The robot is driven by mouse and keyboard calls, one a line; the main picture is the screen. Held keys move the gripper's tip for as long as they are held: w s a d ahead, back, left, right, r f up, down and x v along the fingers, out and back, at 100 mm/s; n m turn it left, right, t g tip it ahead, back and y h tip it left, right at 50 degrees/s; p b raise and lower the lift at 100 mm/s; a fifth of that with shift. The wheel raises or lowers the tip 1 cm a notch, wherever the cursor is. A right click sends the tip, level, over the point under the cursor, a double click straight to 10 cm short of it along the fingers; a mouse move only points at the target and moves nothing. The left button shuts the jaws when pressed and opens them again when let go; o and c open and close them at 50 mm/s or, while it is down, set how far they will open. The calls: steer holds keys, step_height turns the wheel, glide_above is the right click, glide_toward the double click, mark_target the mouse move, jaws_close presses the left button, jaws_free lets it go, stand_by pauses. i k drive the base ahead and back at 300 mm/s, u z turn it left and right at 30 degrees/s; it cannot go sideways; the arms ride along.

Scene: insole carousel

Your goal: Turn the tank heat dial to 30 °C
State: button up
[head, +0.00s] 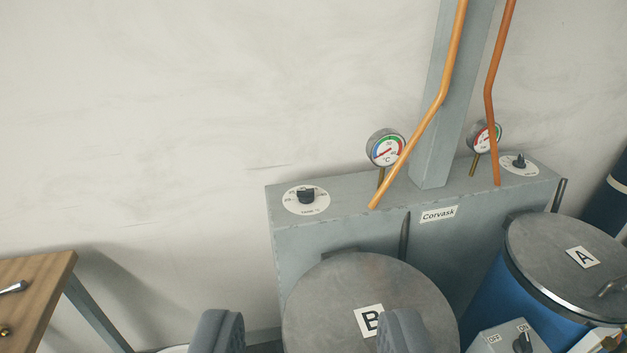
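A round white dial plate (317,208) with a black knob (306,195) sits on top of the grey cabinet (285,240) at its left end. Its numbers and small print are too small to read surely, so I cannot tell the setting. A second, similar dial (519,166) sits at the cabinet's right end. I cannot tell from the print which one is the tank heat dial. My gripper (310,332) shows as two grey fingers far apart at the bottom edge, open with nothing seen between them but background. It is nearer the camera and apart from both dials.
Gauges (386,148) and copper pipes (443,85) rise from the cabinet beside a grey post (445,130). Lidded drums B (320,290) and A (540,235) stand in front. A wooden table (50,273) is at left. The space above the left dial is clear.

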mark_target(306, 196)
steer(key=i, duration=0.85)
steer(key=u, duration=0.1)
